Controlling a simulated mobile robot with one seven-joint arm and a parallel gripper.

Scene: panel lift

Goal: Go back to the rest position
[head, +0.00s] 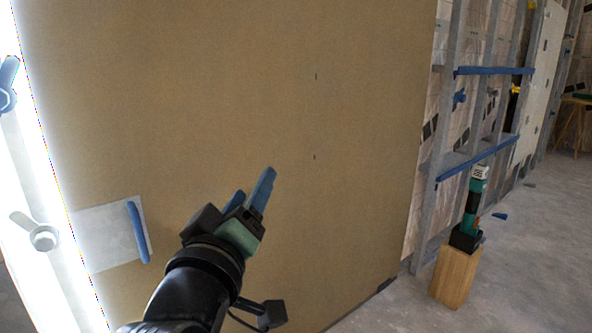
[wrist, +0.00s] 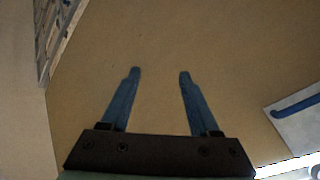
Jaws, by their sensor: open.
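My gripper (head: 252,192) is in front of the large brown panel (head: 230,90) in the head view. In the wrist view my gripper (wrist: 160,75) shows two blue fingers spread apart with nothing between them. The panel (wrist: 210,40) fills most of the wrist view behind the fingers. I cannot tell the exact distance between the fingertips and the panel.
A pale plate with a blue handle (head: 138,232) is on the panel's lower left. A bright white upright (head: 45,200) stands at far left. At right, a green and black tool (head: 473,205) stands on a wooden block (head: 455,275), near a metal stud frame (head: 455,130). Grey floor (head: 540,240) is open at right.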

